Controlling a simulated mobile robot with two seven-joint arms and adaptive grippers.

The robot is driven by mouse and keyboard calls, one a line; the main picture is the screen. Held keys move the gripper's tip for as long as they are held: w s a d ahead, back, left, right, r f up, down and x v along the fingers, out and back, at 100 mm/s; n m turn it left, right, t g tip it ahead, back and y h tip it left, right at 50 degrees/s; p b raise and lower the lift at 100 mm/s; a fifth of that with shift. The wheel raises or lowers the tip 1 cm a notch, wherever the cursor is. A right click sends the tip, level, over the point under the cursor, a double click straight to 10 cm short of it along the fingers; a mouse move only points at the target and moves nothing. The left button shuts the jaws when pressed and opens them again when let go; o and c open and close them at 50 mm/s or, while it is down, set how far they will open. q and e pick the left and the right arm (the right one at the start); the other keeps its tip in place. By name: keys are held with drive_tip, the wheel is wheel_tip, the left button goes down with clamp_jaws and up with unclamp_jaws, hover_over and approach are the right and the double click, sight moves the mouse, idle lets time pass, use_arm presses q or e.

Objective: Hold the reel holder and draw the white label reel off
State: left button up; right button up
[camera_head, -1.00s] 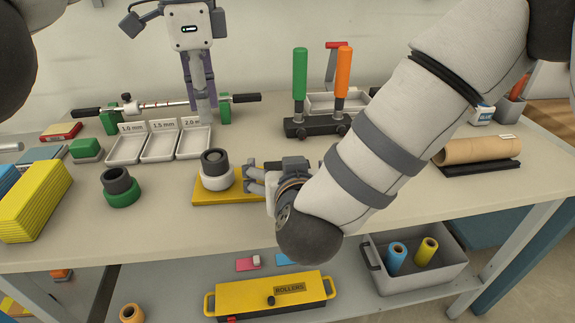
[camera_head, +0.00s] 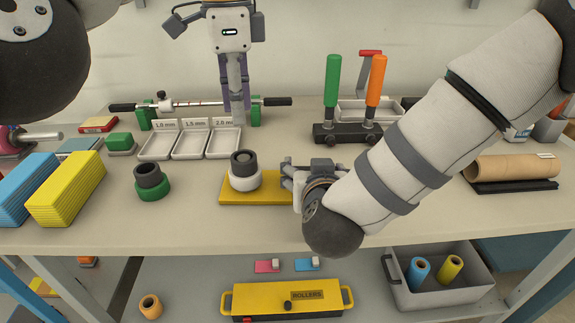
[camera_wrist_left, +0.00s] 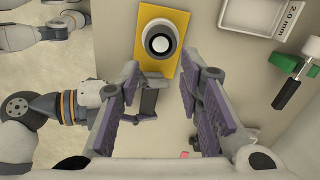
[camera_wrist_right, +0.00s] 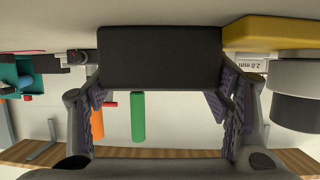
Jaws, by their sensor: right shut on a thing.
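The reel holder is a yellow plate (camera_head: 232,196) on the table. The white label reel (camera_head: 245,183) sits on it around a dark core, and also shows in the left wrist view (camera_wrist_left: 159,40). My right gripper (camera_head: 287,181) is at the plate's right end, shut on a dark block (camera_wrist_right: 160,57) that looks like the holder's handle (camera_wrist_left: 150,97). My left gripper (camera_head: 237,104) points down above and behind the reel, apart from it. In the left wrist view its fingers (camera_wrist_left: 160,82) are spread and empty.
A green reel with a dark core (camera_head: 151,183) stands to the left. White trays (camera_head: 207,143) marked with sizes and a rod on green stands lie behind. Green and orange handles (camera_head: 333,80) stand back right. Yellow and blue stacks (camera_head: 66,189) are at far left.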

sight(240, 159)
use_arm(q)
drive_tip(key=o, duration=0.6)
drive_tip(key=shift+w+a+f, duration=0.1)
drive_tip(key=shift+a, duration=0.15)
drive_tip(key=shift+o, duration=0.6)
drive_tip(key=a+f, duration=0.1)
drive_tip(key=w+a+n+h, duration=0.1)
drive_tip(key=a, duration=0.1)
drive_tip(key=a+f+n+t, duration=0.1)
drive_tip(key=shift+w+a+f+h, duration=0.25)
drive_tip(key=shift+a+f+h, duration=0.05)
drive_tip(key=shift+f, duration=0.05)
drive_tip(key=d+f+h, duration=0.1)
drive_tip(key=f, duration=0.2)
drive_tip(key=s+d+f+n+t+h, duration=0.1)
drive_tip(key=d+f, duration=0.1)
drive_tip(key=s+d+f+h, duration=0.1)
drive_tip(key=f, duration=0.2)
drive_tip(key=shift+d+f+n+t+h, duration=0.3)
drive_tip(key=shift+d+n+t, duration=0.05)
drive_tip(key=shift+n+t, duration=0.05)
drive_tip(key=shift+w, duration=0.1)
drive_tip(key=c, duration=1)
